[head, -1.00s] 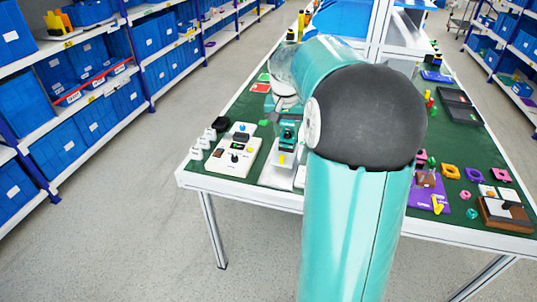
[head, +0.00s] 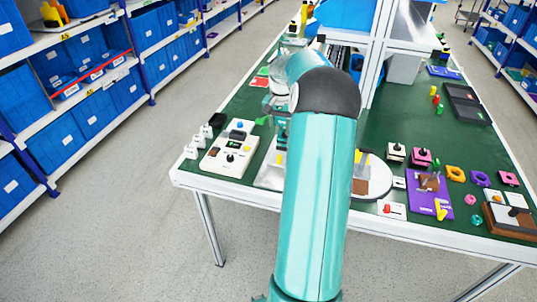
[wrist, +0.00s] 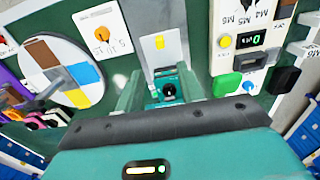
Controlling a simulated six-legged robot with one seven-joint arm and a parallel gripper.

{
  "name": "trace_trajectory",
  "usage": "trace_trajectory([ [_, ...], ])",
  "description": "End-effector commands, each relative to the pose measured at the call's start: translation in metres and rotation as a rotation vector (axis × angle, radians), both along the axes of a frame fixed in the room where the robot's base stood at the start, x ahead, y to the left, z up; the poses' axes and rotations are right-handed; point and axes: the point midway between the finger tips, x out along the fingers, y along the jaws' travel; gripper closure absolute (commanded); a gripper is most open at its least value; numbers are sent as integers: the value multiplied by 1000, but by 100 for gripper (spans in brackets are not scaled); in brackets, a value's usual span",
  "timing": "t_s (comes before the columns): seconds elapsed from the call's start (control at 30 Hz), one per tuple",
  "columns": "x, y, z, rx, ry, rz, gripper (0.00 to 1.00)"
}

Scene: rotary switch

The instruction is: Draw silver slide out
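A pale silver-grey plate (wrist: 172,48) with a small yellow tab (wrist: 159,42) lies on the green table top in the wrist view. In the head view the plate (head: 268,178) shows at the table's near edge, partly hidden by my arm. My gripper (wrist: 160,88) points at the plate. Its two teal fingers stand apart, with a teal block carrying a dark round part (wrist: 169,90) visible between them. I cannot tell whether the fingers touch this block. The yellow tab lies beyond the fingertips in the wrist view.
A white control box (head: 229,148) with a display and knobs stands left of the plate. A round disc with coloured sectors (wrist: 62,73) and a white dial card with an orange knob (wrist: 102,35) lie on its other side. Storage shelves (head: 75,95) line the aisle.

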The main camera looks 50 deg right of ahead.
Motion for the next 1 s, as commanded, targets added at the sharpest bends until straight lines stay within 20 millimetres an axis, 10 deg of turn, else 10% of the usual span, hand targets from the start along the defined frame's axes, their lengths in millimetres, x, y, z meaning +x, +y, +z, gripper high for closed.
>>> trace_trajectory([
  [0.27,-10,-9,-13,6,1,-25,62],
  [1.0,-7,-10,-137,6,1,-23,62],
])
